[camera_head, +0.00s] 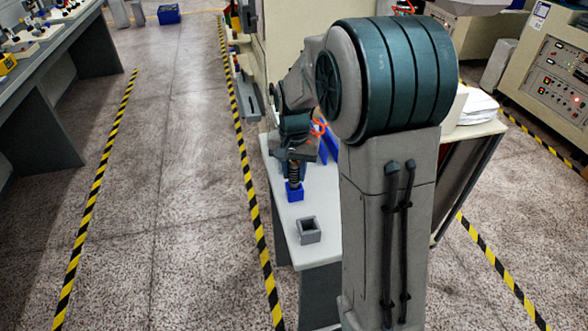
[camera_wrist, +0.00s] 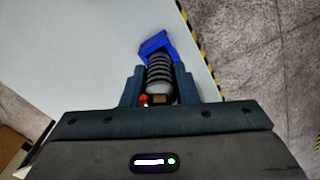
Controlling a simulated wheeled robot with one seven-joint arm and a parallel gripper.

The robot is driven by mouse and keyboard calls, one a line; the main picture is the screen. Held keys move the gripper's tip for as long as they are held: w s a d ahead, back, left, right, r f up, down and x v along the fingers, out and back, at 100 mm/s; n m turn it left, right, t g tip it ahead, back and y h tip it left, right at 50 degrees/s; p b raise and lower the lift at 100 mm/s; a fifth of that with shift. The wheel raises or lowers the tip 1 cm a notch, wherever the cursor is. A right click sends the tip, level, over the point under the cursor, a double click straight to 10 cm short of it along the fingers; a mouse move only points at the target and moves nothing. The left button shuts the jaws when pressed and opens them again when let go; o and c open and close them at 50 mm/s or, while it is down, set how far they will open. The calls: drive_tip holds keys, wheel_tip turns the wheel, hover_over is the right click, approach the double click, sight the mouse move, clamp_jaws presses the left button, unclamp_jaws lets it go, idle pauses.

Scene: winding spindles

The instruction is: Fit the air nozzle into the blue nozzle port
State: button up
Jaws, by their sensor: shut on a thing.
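The air nozzle (camera_wrist: 159,78) is a dark ribbed, spring-like cylinder with a grey rounded end, and it shows in the head view (camera_head: 294,172) below my wrist. My gripper (camera_wrist: 160,90) is shut on it, one finger on each side. The blue nozzle port (camera_head: 295,192) is a small square block on the white table. It also shows in the wrist view (camera_wrist: 154,43) at the nozzle's far end. In the head view the nozzle stands about upright over the port, its lower end at the port's top. I cannot tell whether the tip is inside, as the opening is hidden.
A grey square port (camera_head: 308,231) with a dark opening stands on the white table (camera_head: 324,249), nearer than the blue one. Blue and orange parts (camera_head: 320,130) lie behind my wrist. Yellow-black floor tape (camera_head: 247,170) runs left of the table, with open floor beyond.

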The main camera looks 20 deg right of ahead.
drive_tip(key=o, duration=1.1)
wheel_tip(320, 180, up, 14)
drive_tip(key=shift+f, duration=0.15)
drive_tip(key=s+f+n+t, duration=0.1)
drive_tip(key=s+f+n, duration=0.1)
drive_tip(key=s, duration=0.8)
drive_tip(key=s+f+n+t, duration=0.2)
drive_tip(key=s+f+n, duration=0.1)
drive_tip(key=s, duration=0.8)
drive_tip(key=shift+f, duration=0.7)
